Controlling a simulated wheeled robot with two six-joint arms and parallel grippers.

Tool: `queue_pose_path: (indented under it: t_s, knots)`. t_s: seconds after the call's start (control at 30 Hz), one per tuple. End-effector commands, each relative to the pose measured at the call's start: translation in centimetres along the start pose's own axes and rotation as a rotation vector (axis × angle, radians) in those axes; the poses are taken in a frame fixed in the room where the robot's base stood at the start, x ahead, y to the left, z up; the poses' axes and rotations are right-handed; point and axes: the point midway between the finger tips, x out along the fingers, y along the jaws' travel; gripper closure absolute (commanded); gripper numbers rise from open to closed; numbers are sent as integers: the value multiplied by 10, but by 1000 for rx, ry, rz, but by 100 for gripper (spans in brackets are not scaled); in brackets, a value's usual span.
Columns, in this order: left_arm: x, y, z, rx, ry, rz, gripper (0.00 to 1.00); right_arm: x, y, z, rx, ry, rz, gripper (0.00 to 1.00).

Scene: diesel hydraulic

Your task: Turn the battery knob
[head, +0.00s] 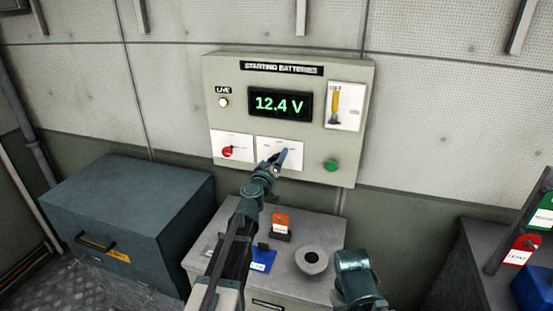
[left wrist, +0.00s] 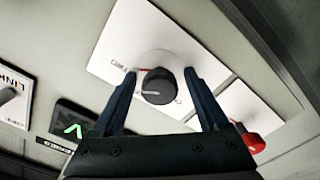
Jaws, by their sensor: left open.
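A round black knob (left wrist: 158,88) with a pale pointer line sits on a white plate (left wrist: 140,35). In the left wrist view it lies between the two dark fingers of my left gripper (left wrist: 161,78), with a visible gap on both sides. The gripper is open. In the head view my left gripper (head: 283,157) is at the lower middle white plate (head: 266,144) of the "STARTING BATTERIES" panel (head: 232,68) and hides the black knob. A red knob (head: 228,151) is on the plate to the left; it also shows in the left wrist view (left wrist: 252,142). My right gripper does not show.
The panel has a 12.4 V display (head: 280,103), a yellow-handled switch (head: 336,101) and a green button (head: 331,166). Below stands a grey cabinet (head: 325,222) with small objects on top. A dark chest (head: 125,205) is at the left.

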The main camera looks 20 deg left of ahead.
Motion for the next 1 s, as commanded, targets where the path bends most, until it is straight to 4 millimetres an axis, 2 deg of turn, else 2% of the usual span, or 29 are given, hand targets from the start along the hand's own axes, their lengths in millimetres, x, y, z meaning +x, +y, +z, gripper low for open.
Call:
queue_pose_path:
  t_s: [0.1,0.5,0.53,0.77,1.0]
  knots:
    - [0,0,0,0,0,0,25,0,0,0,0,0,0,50]
    - [-1,0,0,0,0,0,97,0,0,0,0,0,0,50]
    - [-1,0,0,0,0,0,100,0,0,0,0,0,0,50]
    - [-1,0,0,-15,0,0,100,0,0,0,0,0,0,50]
    - [-1,-1,0,-124,0,0,100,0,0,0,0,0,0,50]
